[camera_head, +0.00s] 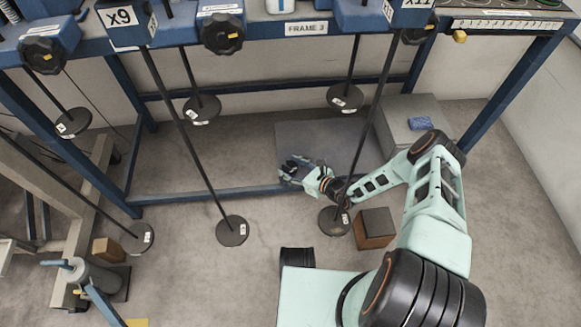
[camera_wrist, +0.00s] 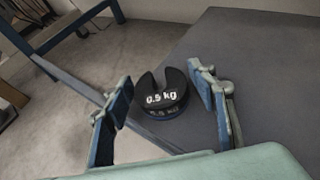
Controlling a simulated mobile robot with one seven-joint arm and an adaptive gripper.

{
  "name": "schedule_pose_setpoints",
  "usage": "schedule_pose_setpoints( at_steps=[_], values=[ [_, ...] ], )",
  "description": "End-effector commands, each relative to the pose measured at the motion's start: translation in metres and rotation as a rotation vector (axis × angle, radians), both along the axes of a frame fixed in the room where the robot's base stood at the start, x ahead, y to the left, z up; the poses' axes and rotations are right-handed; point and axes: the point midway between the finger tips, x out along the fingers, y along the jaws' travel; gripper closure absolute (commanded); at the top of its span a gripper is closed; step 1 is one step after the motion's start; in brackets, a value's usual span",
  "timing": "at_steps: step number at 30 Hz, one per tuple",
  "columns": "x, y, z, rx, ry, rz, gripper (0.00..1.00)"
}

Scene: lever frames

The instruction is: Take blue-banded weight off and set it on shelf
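A black slotted weight (camera_wrist: 163,96) marked 0.5 kg shows in the wrist view, with a second, dim 0.5 kg marking and a dark bluish edge below its front. I cannot tell if it is one weight or two stacked. My gripper (camera_wrist: 160,76) is open, with one finger on each side of the weight. A small gap shows at the left finger; contact at the right is unclear. In the head view my gripper (camera_head: 292,170) is over the near-left edge of the grey shelf (camera_head: 320,138), which also shows in the wrist view (camera_wrist: 265,60). The weight is hard to make out there.
Long rods hang from the blue frame (camera_head: 306,29), ending in round discs (camera_head: 232,231). One disc (camera_head: 334,221) stands close below my forearm, beside a brown block (camera_head: 374,229). A grey box (camera_head: 405,108) with a blue cloth (camera_head: 421,123) stands right of the shelf.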

Motion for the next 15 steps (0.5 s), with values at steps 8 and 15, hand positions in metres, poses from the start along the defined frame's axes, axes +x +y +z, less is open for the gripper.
schedule_pose_setpoints(
  at_steps=[8,15],
  values=[
    [-0.001,0.0,-0.001,-0.001,0.002,0.001,0.37],
    [-0.008,-0.01,0.003,-0.002,0.006,0.0,0.37]
  ],
)
